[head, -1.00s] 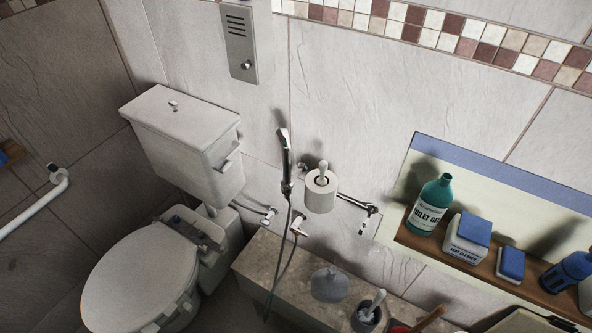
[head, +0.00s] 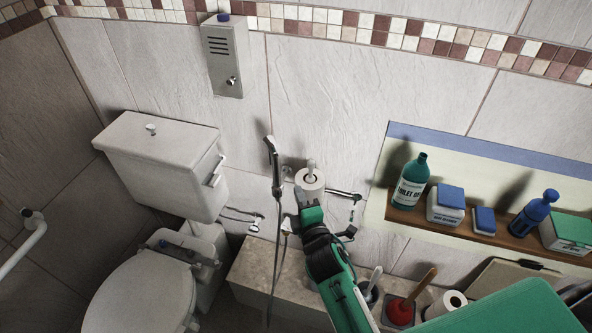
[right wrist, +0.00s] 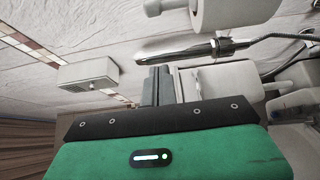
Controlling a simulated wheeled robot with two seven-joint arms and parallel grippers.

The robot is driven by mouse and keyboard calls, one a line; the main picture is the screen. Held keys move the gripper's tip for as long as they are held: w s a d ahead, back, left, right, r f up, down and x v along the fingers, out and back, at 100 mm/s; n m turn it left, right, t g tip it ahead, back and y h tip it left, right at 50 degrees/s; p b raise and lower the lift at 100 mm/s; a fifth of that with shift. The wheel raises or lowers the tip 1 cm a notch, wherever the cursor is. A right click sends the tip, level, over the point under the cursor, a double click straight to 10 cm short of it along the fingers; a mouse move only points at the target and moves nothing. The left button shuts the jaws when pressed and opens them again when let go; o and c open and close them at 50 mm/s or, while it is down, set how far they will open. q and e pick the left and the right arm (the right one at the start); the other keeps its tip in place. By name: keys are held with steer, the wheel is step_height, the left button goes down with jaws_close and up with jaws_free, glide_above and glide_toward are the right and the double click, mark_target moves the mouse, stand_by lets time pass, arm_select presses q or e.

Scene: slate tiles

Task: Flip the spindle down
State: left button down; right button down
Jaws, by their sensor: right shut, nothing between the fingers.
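A white toilet roll (head: 309,183) sits on a wall holder, with the white spindle (head: 311,164) sticking up out of its core. My right gripper (head: 306,200) is just below and in front of the roll, shut and empty. Its green hand hides part of the wall behind it; I cannot tell whether it touches the roll. In the right wrist view, the shut dark fingers (right wrist: 155,86) point towards the wall, and the roll (right wrist: 238,12) with the spindle's knob (right wrist: 162,6) is at the top edge. My left gripper is not in view.
A chrome hand spray (head: 272,155) with its hose hangs just left of the roll. A toilet (head: 150,285) is at left. A shelf (head: 400,216) holds bottles and boxes at right. A stone ledge (head: 255,275) with a red plunger (head: 398,310) lies below.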

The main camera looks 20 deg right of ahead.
steer(key=shift+w, duration=0.1)
steer(key=p, duration=0.5)
glide_above(310, 182)
steer(key=a, duration=0.3)
steer(key=shift+d+r, duration=0.1)
steer(key=shift+d, duration=0.45)
steer(key=shift+d, duration=0.1)
